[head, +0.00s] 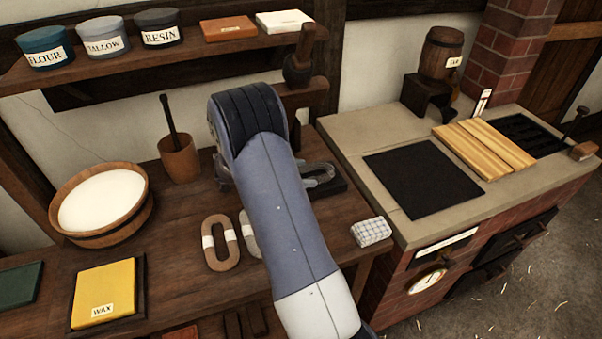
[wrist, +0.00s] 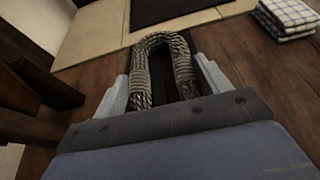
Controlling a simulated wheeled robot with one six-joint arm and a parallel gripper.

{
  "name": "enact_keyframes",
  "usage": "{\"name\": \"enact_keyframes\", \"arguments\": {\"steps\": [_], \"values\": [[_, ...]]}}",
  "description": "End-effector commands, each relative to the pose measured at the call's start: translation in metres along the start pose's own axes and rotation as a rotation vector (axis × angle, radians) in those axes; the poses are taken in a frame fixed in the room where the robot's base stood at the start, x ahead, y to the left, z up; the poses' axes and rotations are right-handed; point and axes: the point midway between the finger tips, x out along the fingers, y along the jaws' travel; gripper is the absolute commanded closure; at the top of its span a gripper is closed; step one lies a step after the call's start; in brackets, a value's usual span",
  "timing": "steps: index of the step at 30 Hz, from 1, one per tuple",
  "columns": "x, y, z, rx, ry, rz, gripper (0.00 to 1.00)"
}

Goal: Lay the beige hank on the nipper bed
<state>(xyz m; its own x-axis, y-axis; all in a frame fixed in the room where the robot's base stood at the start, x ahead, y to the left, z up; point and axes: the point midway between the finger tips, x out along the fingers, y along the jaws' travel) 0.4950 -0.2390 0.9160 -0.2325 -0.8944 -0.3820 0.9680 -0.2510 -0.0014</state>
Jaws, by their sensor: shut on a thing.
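My gripper (wrist: 168,88) is shut on a hank of greyish-beige twisted rope (wrist: 165,45), whose rounded end sticks out past the fingers. In the head view my arm hides most of the gripper, and the hank (head: 322,181) shows just right of the arm. The hank is over a dark flat bed (head: 339,188) at the foot of a wooden press-like frame (head: 305,97), which I take as the nipper bed. Whether the hank touches it I cannot tell. A brown hank with a white band (head: 209,257) lies on the bench, beside a greyer hank (head: 248,240) partly behind my arm.
A folded checked cloth (head: 371,232) lies on the bench right of my arm; it also shows in the wrist view (wrist: 288,18). A stone-topped brick stove (head: 345,140) stands right. A mortar (head: 179,160), a white-filled tub (head: 65,238) and yellow wax (head: 104,288) are left.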

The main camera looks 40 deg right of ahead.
Motion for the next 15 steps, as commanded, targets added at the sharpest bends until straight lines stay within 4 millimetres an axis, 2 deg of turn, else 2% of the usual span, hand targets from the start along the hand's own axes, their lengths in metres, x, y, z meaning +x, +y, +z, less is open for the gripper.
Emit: {"name": "enact_keyframes", "arguments": {"steps": [12,13,15], "values": [[0.0039,0.0002,-0.0096,0.001,0.0,0.001,0.56],[0.0036,0.0001,-0.0089,0.001,0.001,0.001,0.27],[0.0034,0.0001,-0.0084,0.001,0.001,0.001,0.21]]}}
